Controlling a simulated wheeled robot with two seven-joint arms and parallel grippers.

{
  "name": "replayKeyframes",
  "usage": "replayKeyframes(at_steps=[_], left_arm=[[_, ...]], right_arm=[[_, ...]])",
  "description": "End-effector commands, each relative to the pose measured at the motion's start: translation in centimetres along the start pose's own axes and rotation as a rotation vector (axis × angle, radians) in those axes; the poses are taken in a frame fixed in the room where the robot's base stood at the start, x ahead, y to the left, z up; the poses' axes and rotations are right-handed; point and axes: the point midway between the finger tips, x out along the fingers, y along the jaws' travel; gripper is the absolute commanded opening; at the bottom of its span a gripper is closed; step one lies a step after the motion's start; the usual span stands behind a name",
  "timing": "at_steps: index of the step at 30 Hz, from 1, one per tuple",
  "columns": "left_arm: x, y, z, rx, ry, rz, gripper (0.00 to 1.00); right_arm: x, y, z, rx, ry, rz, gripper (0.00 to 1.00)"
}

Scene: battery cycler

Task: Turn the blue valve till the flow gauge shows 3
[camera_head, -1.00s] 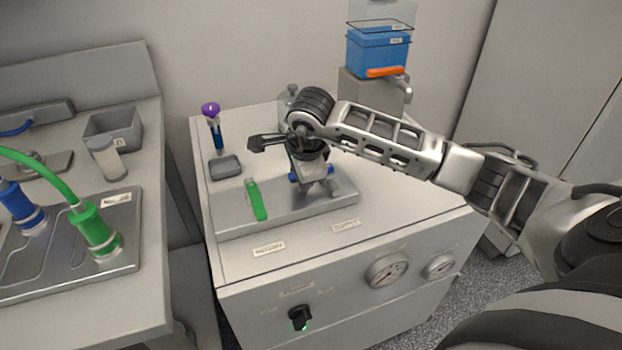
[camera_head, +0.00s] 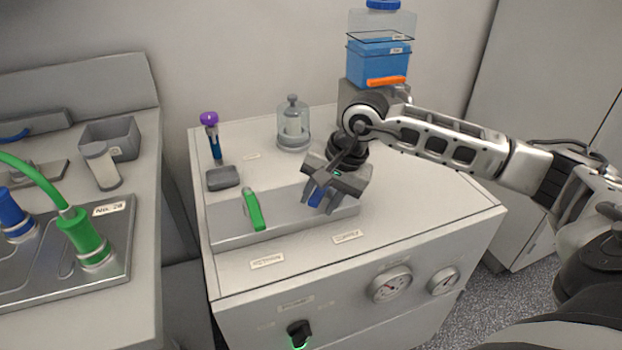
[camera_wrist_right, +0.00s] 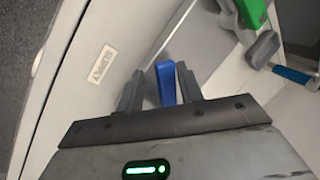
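The blue valve (camera_head: 316,196) stands on the right part of the raised grey panel on the cabinet top. Its handle (camera_wrist_right: 165,83) shows as a blue bar in the right wrist view. My right gripper (camera_head: 318,198) is over it with the fingers pointing down, one on each side of the handle. The fingers look open, with a gap to the handle on the left and a smaller one on the right. Two round dial gauges, a larger (camera_head: 390,284) and a smaller (camera_head: 443,280), are on the cabinet front; their readings are too small to tell. My left gripper is not in view.
A green handle (camera_head: 253,210) is left of the blue valve on the same panel. A purple-topped item (camera_head: 210,120), a glass jar (camera_head: 293,125) and a blue container (camera_head: 378,62) stand behind. A black knob (camera_head: 299,333) is on the cabinet front.

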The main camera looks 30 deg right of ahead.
Motion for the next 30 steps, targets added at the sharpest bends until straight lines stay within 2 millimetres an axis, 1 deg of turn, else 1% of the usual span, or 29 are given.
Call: replayKeyframes(at_steps=[1,2,3,4,8,9,17,30], left_arm=[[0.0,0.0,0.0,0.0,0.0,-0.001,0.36],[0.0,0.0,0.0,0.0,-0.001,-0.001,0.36],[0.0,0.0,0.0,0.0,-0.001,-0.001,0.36],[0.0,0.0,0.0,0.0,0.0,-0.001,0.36],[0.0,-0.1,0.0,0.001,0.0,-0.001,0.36],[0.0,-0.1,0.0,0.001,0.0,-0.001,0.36],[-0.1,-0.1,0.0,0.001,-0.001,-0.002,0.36],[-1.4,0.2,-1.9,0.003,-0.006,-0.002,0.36]], right_arm=[[0.0,0.0,0.0,0.001,0.001,0.0,0.36],[0.0,0.0,0.0,0.001,0.001,0.0,0.34],[0.0,0.0,0.0,0.001,0.001,0.0,0.23],[0.0,0.0,0.0,0.001,0.001,0.0,0.21],[0.0,0.0,0.0,0.002,0.002,0.001,0.21],[0.0,0.0,0.0,0.002,0.002,0.001,0.25],[-0.3,0.0,-0.1,0.002,0.003,0.0,0.25],[-5.5,-0.1,-0.1,0.002,0.004,0.001,0.25]])
